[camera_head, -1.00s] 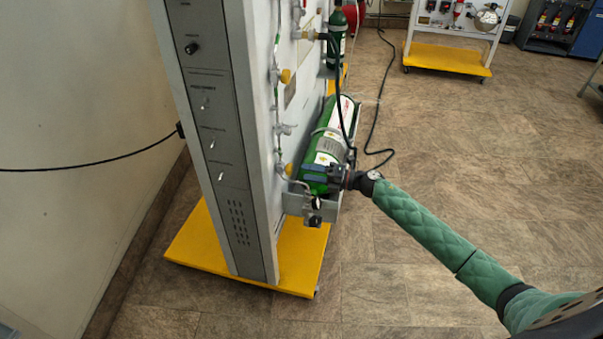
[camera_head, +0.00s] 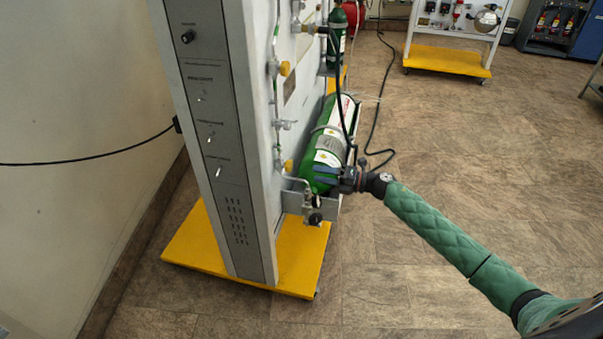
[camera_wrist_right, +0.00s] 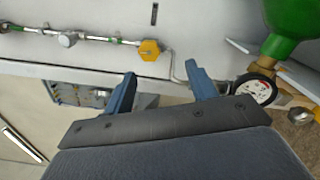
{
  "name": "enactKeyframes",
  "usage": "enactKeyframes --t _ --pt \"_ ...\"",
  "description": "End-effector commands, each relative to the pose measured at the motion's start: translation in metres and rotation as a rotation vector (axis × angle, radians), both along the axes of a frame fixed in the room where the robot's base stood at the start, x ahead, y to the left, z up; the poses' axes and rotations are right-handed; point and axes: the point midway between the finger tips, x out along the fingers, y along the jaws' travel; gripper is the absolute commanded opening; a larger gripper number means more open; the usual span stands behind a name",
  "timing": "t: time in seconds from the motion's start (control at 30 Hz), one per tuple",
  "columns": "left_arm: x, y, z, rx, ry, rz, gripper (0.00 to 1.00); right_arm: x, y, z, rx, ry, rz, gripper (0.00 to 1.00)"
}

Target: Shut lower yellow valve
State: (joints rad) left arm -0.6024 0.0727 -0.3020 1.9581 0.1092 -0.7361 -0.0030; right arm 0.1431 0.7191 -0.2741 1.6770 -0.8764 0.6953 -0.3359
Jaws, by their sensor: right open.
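The lower yellow valve (camera_head: 288,166) is a small yellow knob on the pipe low on the panel's side. In the right wrist view the yellow valve (camera_wrist_right: 149,50) is a faceted knob just beyond the fingers and above the gap between them. My right gripper (camera_head: 326,174) is in front of the green cylinder, to the right of the valve and apart from it. In the right wrist view my right gripper (camera_wrist_right: 160,88) is open with nothing between its two blue fingers. Another yellow valve (camera_head: 284,68) sits higher on the same panel. My left gripper is not in view.
A large green cylinder (camera_head: 327,150) lies strapped beside the panel. A pressure gauge (camera_wrist_right: 254,90) and brass fitting are right of the fingers. The panel (camera_head: 216,130) stands on a yellow base (camera_head: 300,262). A black hose (camera_head: 372,118) runs behind.

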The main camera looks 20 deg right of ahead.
Motion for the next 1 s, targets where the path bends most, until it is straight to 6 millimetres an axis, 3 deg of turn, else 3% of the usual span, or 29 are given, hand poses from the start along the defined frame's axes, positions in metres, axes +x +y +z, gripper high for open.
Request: enactKeyframes --t 0.03,0.27,0.4,0.7,1.0 --pt "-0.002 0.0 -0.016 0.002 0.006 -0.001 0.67 0.001 -0.001 -0.007 -0.001 -0.009 0.0 0.57" --pt "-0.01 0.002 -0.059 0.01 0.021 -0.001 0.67 0.003 -0.002 -0.005 -0.037 -0.079 -0.001 0.57" --pt "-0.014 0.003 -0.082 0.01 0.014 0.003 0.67 0.002 -0.001 0.004 -0.129 -0.216 -0.002 0.57" --pt "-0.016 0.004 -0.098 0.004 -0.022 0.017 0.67 -0.001 0.004 0.023 -0.361 -0.537 -0.001 0.57" --pt "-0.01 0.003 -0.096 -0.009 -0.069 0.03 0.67 -0.002 0.006 0.023 -0.566 -0.818 0.002 0.57"
